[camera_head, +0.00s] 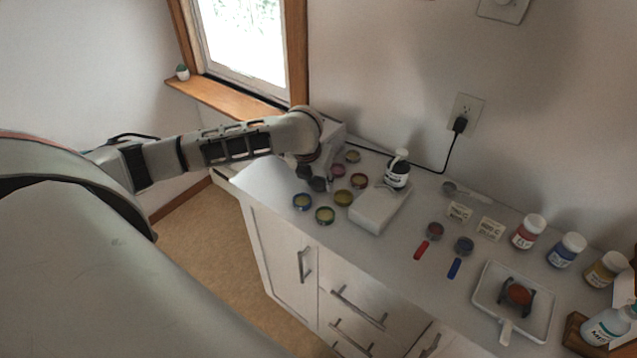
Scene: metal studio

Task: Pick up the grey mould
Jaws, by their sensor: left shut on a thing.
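My left gripper (318,182) points down over the far left part of the counter and is shut on a small dark grey thing, which looks like the grey mould. The fingers and wrist hide most of it, and I cannot tell whether it touches the counter. My right gripper is not in view.
A white scale-like box (378,212) with a dark bottle (397,172) at its back stands right of the moulds. Further right are small pots, paint jars (529,232) and a white tray (486,296). The counter's front edge is near the gripper.

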